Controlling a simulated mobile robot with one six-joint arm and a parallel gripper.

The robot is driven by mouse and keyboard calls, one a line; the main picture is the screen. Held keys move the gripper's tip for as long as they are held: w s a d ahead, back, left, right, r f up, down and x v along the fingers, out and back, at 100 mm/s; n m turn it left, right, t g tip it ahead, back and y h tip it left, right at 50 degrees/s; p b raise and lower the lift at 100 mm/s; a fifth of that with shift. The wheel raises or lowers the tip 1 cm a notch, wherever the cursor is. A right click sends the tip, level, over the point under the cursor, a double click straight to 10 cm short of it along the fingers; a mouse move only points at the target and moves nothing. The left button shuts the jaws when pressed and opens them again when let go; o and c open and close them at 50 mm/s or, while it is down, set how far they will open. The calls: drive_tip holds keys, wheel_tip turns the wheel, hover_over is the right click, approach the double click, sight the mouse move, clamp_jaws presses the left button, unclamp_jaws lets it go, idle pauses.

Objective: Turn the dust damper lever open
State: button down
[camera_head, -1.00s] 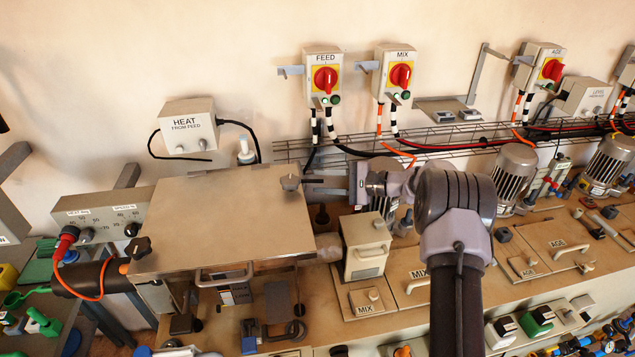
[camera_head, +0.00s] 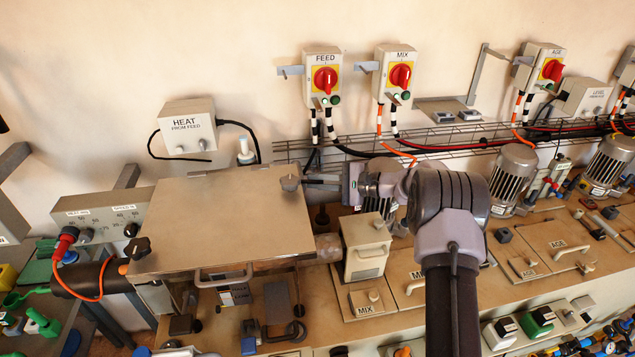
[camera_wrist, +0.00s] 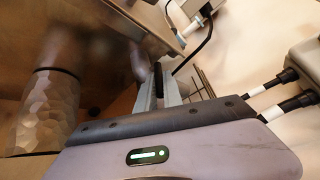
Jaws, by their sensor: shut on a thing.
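The dust damper lever is a short dark bar (camera_head: 312,181) at the right edge of the large metal-topped box (camera_head: 215,220). It runs right from a round grey knob (camera_head: 290,183) near the box's back right corner. My gripper (camera_head: 322,182) comes in from the right, its fingers pointing left, and is shut on the lever. In the wrist view the dark lever (camera_wrist: 158,80) shows between the two grey fingers (camera_wrist: 159,92). The fingers hide part of the lever, and its exact angle is hard to tell.
A crinkled metal duct (camera_wrist: 45,110) runs beside the box. A wire cable tray (camera_head: 460,138) and switch boxes marked FEED (camera_head: 323,77) and MIX (camera_head: 397,73) are on the wall behind. A beige hopper (camera_head: 365,245) stands just in front of my wrist.

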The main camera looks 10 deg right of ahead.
drive_tip(key=m+t+h+b, duration=0.1)
drive_tip(key=b, duration=0.1)
drive_tip(key=s+m+t+h+b, duration=0.1)
drive_tip(key=m+t+h+b, duration=0.1)
drive_tip(key=s+a+m+t+h+b, duration=0.1)
drive_tip(key=b, duration=0.1)
drive_tip(key=shift+f+m+t+b, duration=0.4)
drive_tip(key=m+h+b, duration=0.1)
drive_tip(key=t+h+b, duration=0.1)
drive_tip(key=b, duration=0.1)
drive_tip(key=m+h+b, duration=0.1)
drive_tip(key=b, duration=0.1)
drive_tip(key=shift+s+a+m+t+h, duration=0.3)
drive_tip(key=shift+s+a+t+h, duration=0.05)
drive_tip(key=shift+t+h, duration=0.05)
drive_tip(key=b, duration=0.1)
drive_tip(key=m+h+b, duration=0.1)
drive_tip(key=shift+s+a+r+h+b, duration=0.2)
drive_tip(key=shift+h+b, duration=0.1)
drive_tip(key=shift+b, duration=0.1)
drive_tip(key=shift+m+t, duration=0.3)
drive_tip(key=shift+r, duration=0.15)
drive_tip(key=c, duration=1.5)
unclamp_jaws()
